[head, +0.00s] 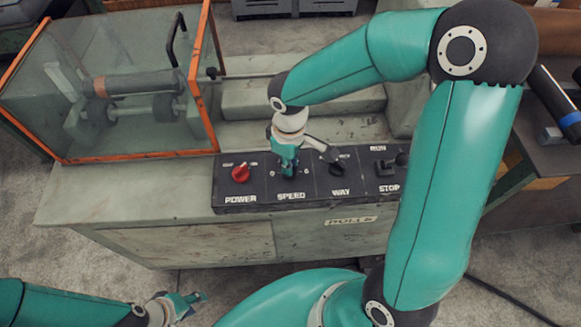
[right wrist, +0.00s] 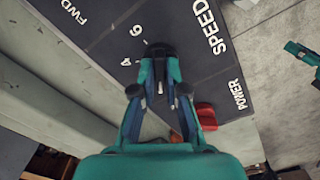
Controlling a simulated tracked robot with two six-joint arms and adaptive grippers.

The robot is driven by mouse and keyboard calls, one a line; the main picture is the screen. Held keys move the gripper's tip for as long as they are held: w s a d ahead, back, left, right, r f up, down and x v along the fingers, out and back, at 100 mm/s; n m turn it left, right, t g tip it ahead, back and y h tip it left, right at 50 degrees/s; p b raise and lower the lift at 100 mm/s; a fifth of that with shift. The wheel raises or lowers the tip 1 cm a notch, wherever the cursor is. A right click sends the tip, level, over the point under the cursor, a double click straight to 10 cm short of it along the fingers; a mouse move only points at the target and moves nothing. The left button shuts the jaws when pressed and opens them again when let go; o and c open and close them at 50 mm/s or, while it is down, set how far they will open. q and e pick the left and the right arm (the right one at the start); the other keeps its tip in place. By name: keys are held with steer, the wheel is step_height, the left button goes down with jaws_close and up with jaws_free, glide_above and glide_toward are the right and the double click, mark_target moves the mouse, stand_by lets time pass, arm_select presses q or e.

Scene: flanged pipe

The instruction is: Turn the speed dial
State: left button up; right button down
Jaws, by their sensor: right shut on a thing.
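The speed dial (right wrist: 160,48) is a small black knob on the dark control panel (head: 234,203), above the word SPEED. My right gripper (head: 288,168) reaches down onto it from above and mostly hides it in the head view. In the right wrist view the fingers of my right gripper (right wrist: 160,75) are closed around the dial, with the numbers 4 and 6 printed beside it. My left gripper (head: 188,301) is low at the left, in front of the bench and away from the panel; whether its fingers are apart is too small to tell.
Left of the dial is a red POWER knob (head: 241,174); right of it are the WAY lever (head: 338,168) and the RUN/STOP lever (head: 387,168). A clear guard box with orange edges (head: 140,155) stands on the bench's left, over a pipe on rollers (head: 130,83).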

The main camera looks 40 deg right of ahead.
steer(key=m+b, duration=0.2)
steer(key=m, duration=0.1)
steer(key=shift+f, duration=0.15)
steer(key=shift+m+b, duration=0.7)
steer(key=shift+m, duration=0.4)
steer(key=c, duration=1.2)
jaws_free()
step_height(320, 180, up, 12)
steer(key=shift+s+d, duration=0.1)
